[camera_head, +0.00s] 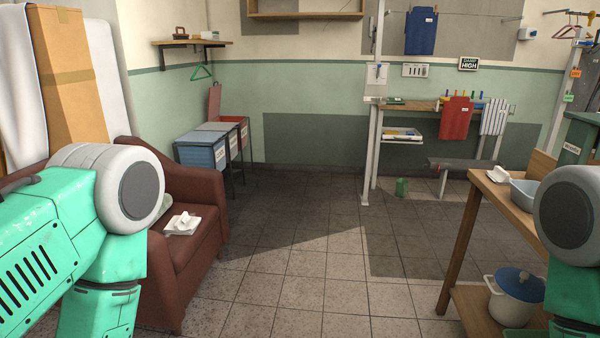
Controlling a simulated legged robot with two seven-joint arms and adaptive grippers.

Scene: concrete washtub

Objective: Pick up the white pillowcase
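A small folded white cloth (182,224) lies on the seat of the brown armchair (190,185) at the left. Another small white cloth (498,175) lies on the wooden table (485,197) at the right. A large white sheet (20,95) hangs at the far left beside a tall cardboard box (70,75). I cannot tell which of these is the pillowcase. My green left and right arms show at the two sides, but both grippers are out of view, and nothing shows what they hold.
The tiled floor (300,265) between armchair and table is clear. A grey-blue basin (524,195) stands on the table, a lidded white pot (515,297) on its lower shelf.

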